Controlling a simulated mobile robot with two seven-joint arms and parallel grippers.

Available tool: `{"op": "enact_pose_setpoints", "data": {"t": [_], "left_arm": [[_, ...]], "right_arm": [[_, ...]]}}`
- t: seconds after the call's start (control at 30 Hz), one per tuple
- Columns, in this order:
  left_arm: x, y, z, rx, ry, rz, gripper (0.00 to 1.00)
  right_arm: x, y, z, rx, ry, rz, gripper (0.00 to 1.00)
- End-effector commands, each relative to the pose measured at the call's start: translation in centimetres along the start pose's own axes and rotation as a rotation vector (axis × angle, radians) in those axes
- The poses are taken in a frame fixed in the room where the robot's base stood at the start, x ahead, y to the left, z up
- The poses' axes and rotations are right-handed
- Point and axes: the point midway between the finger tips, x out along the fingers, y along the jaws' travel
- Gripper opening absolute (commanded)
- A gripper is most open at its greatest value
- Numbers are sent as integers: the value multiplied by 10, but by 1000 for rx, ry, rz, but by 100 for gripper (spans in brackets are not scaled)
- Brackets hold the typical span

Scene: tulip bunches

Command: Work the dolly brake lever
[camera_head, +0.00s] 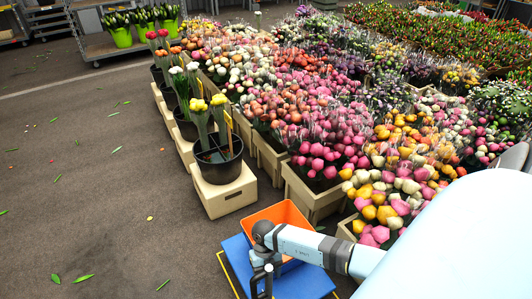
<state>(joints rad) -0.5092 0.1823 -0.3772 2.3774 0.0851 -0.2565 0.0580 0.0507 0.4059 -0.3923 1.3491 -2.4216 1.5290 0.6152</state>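No brake lever can be made out in the head view. A flat blue platform (312,284) lies low at the bottom centre; I cannot tell whether it is the dolly. An orange crate (294,212) stands on or just behind it, partly hidden by my arm. My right arm comes in from the right, and its dark gripper (262,284) points down over the blue platform's left part, in front of the crate. Its fingertips are small and near the bottom edge, so their opening and any contact are unclear. My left gripper is out of view.
A yellow line (228,272) runs on the floor left of the platform. A black bucket with yellow tulips (219,165) stands on a wooden crate (221,194) behind. Dense flower crates fill the right. A grey cart (108,48) with green pots stands back left. The left floor is mostly clear.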

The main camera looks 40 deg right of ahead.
Motion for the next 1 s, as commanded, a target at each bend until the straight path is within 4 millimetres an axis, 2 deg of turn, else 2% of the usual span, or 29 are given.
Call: {"op": "enact_pose_setpoints", "data": {"t": [0.03, 0.23, 0.43, 0.6, 0.93, 1.0], "left_arm": [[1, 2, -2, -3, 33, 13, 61], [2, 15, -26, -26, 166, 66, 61], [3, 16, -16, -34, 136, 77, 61], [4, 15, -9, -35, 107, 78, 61], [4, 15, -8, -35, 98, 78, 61], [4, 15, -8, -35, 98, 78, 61]], "right_arm": [[16, 1, 1, 2, 3, 3, 61], [59, 0, 1, 3, 3, 2, 61], [90, 1, 1, 2, 1, 2, 61], [102, 0, 1, 1, 0, 2, 61], [104, 0, 0, 1, -1, 1, 61], [104, 0, 0, 1, -1, 1, 45]]}}
